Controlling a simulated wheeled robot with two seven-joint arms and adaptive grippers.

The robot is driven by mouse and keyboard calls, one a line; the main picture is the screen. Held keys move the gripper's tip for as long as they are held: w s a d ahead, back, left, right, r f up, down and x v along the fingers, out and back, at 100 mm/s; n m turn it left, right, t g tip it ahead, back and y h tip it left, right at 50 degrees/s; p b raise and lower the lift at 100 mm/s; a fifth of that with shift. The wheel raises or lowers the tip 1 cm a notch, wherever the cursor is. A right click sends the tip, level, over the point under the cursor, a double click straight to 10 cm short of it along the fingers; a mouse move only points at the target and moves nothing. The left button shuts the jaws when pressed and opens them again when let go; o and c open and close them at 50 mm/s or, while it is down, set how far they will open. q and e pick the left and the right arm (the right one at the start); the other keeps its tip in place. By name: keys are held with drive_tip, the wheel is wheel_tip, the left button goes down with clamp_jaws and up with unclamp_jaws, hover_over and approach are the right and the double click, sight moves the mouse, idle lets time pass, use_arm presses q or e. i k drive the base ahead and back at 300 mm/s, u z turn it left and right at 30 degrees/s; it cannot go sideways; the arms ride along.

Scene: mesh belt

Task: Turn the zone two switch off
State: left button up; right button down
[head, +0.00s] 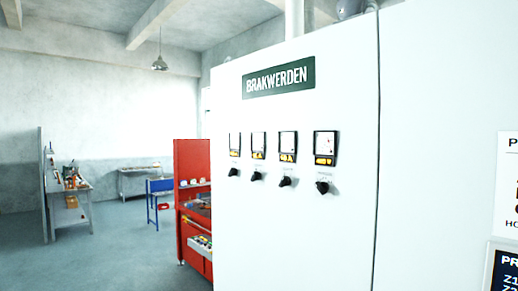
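A tall white cabinet (300,230) with a dark green "BRAKWERDEN" plate (279,78) fills the middle and right. Several black rotary switches sit in a row on its front, each below a square meter with a dark and yellow lower part. From left to right, I see the first switch (234,172), the second switch (256,176), the third switch (285,181) and the rightmost switch (322,187). The small labels above them are too blurred to read, so I cannot tell which is zone two. Their exact knob positions are unclear. Neither gripper shows.
A white sign (508,185) and a dark panel (503,268) with cut-off text are at the right edge. A red tool rack (190,157) stands left of the cabinet. A workbench (70,200) is farther left. The grey floor (130,255) between them is clear.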

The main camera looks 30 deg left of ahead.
sight(257, 176)
drive_tip(key=u, duration=0.3)
drive_tip(key=k, duration=0.35)
drive_tip(key=u, duration=3.1)
drive_tip(key=i, duration=0.1)
drive_tip(key=z, duration=1.5)
drive_tip(key=i, duration=1)
drive_tip(key=z, duration=0.2)
